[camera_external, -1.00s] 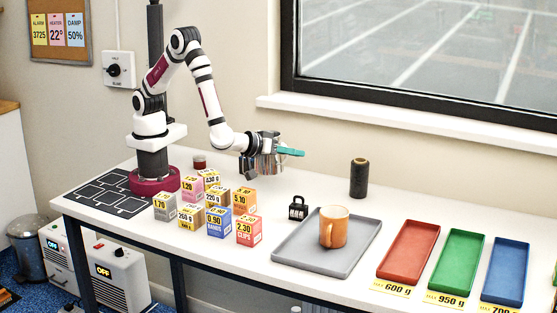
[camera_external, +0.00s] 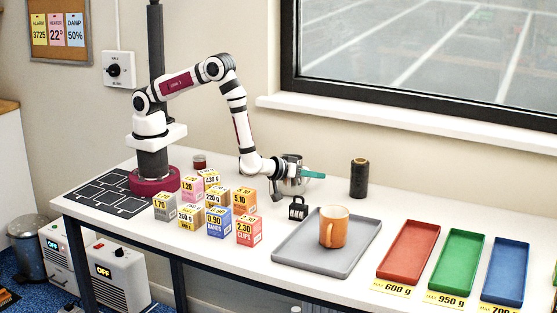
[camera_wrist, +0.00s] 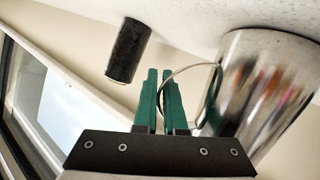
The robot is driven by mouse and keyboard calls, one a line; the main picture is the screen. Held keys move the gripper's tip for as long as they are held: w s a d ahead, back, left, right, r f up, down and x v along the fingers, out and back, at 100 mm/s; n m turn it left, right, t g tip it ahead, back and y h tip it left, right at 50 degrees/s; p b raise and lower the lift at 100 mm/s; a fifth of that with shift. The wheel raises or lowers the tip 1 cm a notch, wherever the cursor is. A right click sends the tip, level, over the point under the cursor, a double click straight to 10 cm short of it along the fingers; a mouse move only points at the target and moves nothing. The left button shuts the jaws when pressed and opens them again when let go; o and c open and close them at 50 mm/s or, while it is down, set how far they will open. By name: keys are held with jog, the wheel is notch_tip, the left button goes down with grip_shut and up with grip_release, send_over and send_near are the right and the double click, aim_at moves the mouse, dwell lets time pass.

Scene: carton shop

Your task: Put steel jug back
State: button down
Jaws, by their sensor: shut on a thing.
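The steel jug (camera_wrist: 265,85) is shiny metal with a thin loop handle. My gripper (camera_wrist: 160,95) has green fingers shut on that handle, with the jug's body to the right in the wrist view. In the external view my gripper (camera_external: 312,174) is low over the back of the table, right of the numbered boxes. The jug (camera_external: 290,182) shows there partly hidden by my wrist. I cannot tell whether its base touches the table.
A black spool (camera_external: 359,178) stands to the right, also in the wrist view (camera_wrist: 128,50). A grey tray (camera_external: 290,250) holds an orange mug (camera_external: 334,227). Several numbered boxes (camera_external: 219,222) stand left; red (camera_external: 408,252), green and blue trays lie right.

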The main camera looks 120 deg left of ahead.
jog(key=c, duration=1)
grip_release()
jog(key=shift+d, duration=0.1)
jog(key=v, duration=1.2)
jog(key=w+d+r+m+t+h, duration=0.1)
jog(key=w+d+r+m+h, duration=0.1)
jog(key=d+r+m+h, duration=0.7)
jog(key=s+d+m+g+h, duration=0.2)
jog(key=s+d+m+h, duration=0.1)
jog(key=s+d+h, duration=0.15)
jog(key=s+a+r+m+g+y, duration=0.2)
jog(key=s+a+m+g, duration=0.1)
jog(key=s, duration=1)
jog(key=s+a+r+m+g+y, duration=0.1)
jog(key=s+a+m+g, duration=0.3)
jog(key=s, duration=0.9)
jog(key=a+r+m, duration=0.1)
jog(key=a, duration=0.1)
jog(key=shift+s+a+m+y, duration=0.35)
jog(key=shift+m, duration=0.05)
